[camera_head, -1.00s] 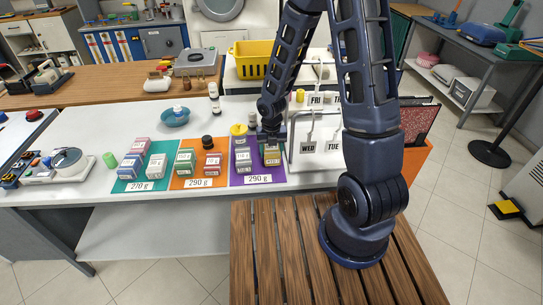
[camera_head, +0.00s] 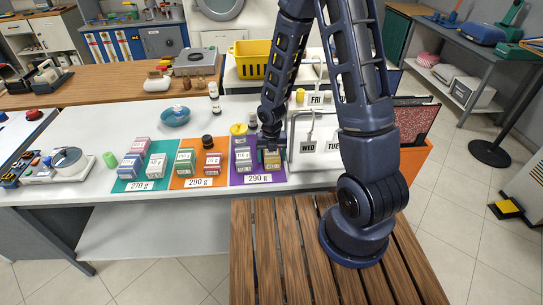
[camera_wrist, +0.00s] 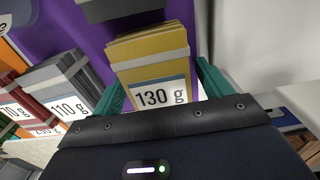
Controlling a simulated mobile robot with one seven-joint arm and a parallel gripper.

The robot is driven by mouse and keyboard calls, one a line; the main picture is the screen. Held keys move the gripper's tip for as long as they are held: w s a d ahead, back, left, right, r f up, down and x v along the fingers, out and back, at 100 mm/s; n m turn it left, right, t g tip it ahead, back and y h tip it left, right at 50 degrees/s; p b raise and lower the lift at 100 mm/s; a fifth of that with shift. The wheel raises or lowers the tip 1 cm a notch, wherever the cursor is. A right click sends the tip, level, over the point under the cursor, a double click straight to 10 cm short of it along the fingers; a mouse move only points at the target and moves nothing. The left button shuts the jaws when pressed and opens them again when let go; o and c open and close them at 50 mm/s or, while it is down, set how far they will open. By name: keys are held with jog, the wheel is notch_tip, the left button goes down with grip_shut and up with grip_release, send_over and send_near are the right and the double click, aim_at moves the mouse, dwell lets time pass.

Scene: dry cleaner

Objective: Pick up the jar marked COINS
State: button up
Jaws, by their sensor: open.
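I can read no COINS label in either view, so I cannot tell which thing, if any, is that jar. My gripper (camera_head: 270,143) is low over the purple mat (camera_head: 236,180) on the white counter. In the wrist view its teal fingers (camera_wrist: 158,88) are apart, on either side of a yellow banded bundle marked 130 g (camera_wrist: 150,50). Whether they touch it I cannot tell. The bundle also shows in the head view (camera_head: 272,161), just below my gripper. A grey bundle marked 110 g (camera_wrist: 62,85) lies left of it in the wrist view.
Orange (camera_head: 181,174) and teal (camera_head: 127,182) mats with more bundles lie to the left. A dark-topped small container (camera_head: 207,141) and a blue bowl (camera_head: 175,118) stand behind. A white rack with day tags (camera_head: 308,147) stands close right of my gripper. A yellow basket (camera_head: 250,62) is behind.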

jog(key=shift+o, duration=0.4)
notch_tip(320, 180, up, 12)
jog(key=shift+r, duration=0.15)
dwell(0.7)
send_over(243, 155)
jog(key=f, duration=0.1)
jog(key=shift+n, duration=0.3)
jog(key=shift+s+a+f, duration=0.1)
jog(key=shift+a+f, duration=0.05)
jog(key=shift+f, duration=1.25)
jog(key=shift+a+f, duration=0.1)
jog(key=shift+f, duration=1.25)
jog(key=shift+d+f, duration=0.15)
jog(key=shift+f, duration=1.2)
jog(key=shift+d+f, duration=0.1)
jog(key=shift+f, duration=1.2)
jog(key=c, duration=1.1)
